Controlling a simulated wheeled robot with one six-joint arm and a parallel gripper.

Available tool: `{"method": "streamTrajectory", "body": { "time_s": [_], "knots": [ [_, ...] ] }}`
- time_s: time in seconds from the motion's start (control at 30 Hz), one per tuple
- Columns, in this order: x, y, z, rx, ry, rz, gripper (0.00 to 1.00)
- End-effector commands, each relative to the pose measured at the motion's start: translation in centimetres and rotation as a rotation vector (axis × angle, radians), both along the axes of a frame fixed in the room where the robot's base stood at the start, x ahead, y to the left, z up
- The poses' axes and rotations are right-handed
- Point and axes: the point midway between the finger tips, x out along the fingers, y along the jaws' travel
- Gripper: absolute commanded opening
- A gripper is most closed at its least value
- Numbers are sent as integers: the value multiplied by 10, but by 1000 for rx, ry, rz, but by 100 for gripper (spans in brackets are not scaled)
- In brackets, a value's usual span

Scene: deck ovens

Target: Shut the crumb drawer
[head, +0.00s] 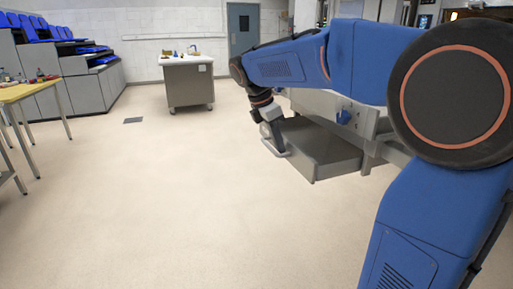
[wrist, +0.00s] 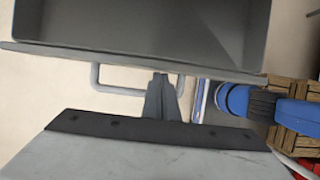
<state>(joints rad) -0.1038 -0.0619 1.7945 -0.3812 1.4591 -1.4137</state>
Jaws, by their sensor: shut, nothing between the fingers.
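The crumb drawer (head: 330,160) is a grey open-topped tray, pulled out low from the oven unit in the head view. In the wrist view its empty inside (wrist: 140,22) fills the top, with its front edge running across below. A pale bar handle (wrist: 108,88) sticks out from that front. My gripper (head: 281,152) is at the drawer's front, by the handle. In the wrist view the gripper's fingers (wrist: 162,78) are together and empty, overlapping the right part of the handle, tips near the drawer front. I cannot tell if they touch it.
A steel cabinet (head: 188,85) with small items on top stands at the back. A yellow-topped table (head: 25,92) is at the left. Wooden crates (wrist: 295,90) show at the right of the wrist view. The floor left of the drawer is clear.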

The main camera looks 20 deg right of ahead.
Motion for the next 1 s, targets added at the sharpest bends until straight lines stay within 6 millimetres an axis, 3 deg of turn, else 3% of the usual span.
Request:
{"method": "streamTrajectory", "body": {
  "time_s": [0.03,0.2,0.5,0.7,1.0],
  "knots": [
    [-1,-16,0,0,1,-7,0],
    [-1,-57,0,0,0,-6,0],
    [0,-106,0,0,0,-2,0],
    [0,-120,0,0,0,-1,0],
    [0,-122,0,0,0,1,0]
  ]
}}
